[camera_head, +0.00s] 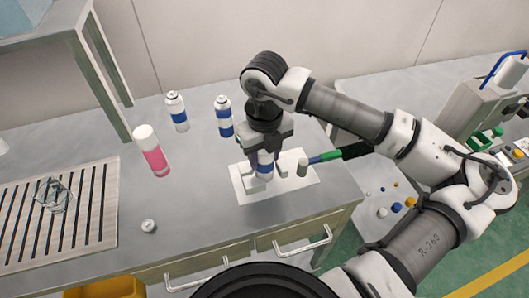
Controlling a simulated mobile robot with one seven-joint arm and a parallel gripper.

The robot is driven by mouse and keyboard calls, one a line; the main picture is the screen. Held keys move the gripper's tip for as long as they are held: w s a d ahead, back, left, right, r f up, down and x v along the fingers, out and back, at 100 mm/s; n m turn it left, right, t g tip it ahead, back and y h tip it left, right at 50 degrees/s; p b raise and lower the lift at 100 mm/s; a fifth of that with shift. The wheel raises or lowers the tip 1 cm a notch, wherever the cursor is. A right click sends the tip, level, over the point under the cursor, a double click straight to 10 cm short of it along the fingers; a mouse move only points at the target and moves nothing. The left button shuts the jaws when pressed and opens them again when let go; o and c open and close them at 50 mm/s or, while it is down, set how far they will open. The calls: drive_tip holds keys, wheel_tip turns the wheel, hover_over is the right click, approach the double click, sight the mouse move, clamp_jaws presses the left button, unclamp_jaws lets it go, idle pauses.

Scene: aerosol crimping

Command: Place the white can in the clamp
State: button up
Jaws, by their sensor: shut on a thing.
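My gripper (265,152) points down over the white clamp plate (245,194), shut on a white can (264,170) with a blue band. The can looks upright, and its lower end is between or just above the pale blocks of the clamp (254,184). Its upper part is hidden by my gripper, and I cannot tell whether its base touches the plate. A green and black handle (325,157) lies at the right of the clamp.
Two white cans with blue bands (179,116) (224,128) and a pink can with a white cap (151,156) stand left of my gripper. A small round part (149,226) lies near the front edge. A slatted rack (98,215) is at left.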

drive_tip(key=shift+f+b, duration=0.25)
drive_tip(key=shift+b, duration=0.05)
drive_tip(key=o, duration=0.9)
drive_tip(key=shift+r, duration=0.1)
drive_tip(key=shift+o, duration=0.2)
drive_tip(key=shift+r+p, duration=0.25)
drive_tip(key=shift+p, duration=0.2)
wheel_tip(320, 180, up, 12)
drive_tip(key=shift+f+b, duration=0.1)
drive_tip(key=shift+b, duration=1.1)
